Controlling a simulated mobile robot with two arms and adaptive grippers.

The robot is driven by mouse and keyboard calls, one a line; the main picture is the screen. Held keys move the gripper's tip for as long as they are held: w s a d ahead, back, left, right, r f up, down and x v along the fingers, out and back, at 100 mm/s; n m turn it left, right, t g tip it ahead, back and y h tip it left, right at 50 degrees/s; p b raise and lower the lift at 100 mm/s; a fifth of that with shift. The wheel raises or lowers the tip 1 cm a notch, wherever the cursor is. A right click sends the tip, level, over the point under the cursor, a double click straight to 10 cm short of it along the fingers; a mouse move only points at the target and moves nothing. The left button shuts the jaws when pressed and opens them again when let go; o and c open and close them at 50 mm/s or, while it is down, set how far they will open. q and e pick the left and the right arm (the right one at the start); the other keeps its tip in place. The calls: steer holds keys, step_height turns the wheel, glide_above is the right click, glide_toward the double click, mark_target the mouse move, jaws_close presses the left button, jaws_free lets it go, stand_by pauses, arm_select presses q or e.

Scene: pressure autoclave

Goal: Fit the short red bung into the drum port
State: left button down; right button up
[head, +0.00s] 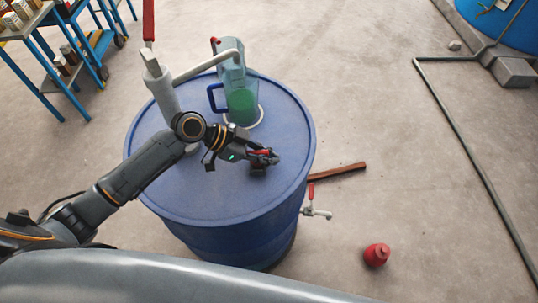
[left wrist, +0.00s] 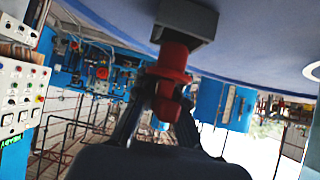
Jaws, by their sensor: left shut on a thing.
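The blue drum (head: 190,220) stands upright in the middle of the head view. My left gripper (head: 264,157) is above the right part of its lid, shut on the short red bung (head: 260,152). In the left wrist view the bung (left wrist: 173,62) sits between the fingers (left wrist: 160,108), with its far end against a dark grey block-shaped port (left wrist: 184,22) on the drum surface. The port also shows as a dark patch (head: 258,169) under the gripper in the head view. How deep the bung sits in it, if at all, I cannot tell. My right gripper is out of view.
A tap (head: 314,211) juts from the drum's right side. A red round object (head: 376,255) and brown bar (head: 340,172) lie on the floor.

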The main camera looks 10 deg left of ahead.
arm_select(q)
steer(key=shift+f+b, duration=1.05)
steer(key=shift+f, duration=0.15)
steer(key=c, duration=1.3)
jaws_free()
steer(key=shift+c, duration=0.2)
steer(key=shift+r, duration=0.1)
steer(key=v, duration=1.2)
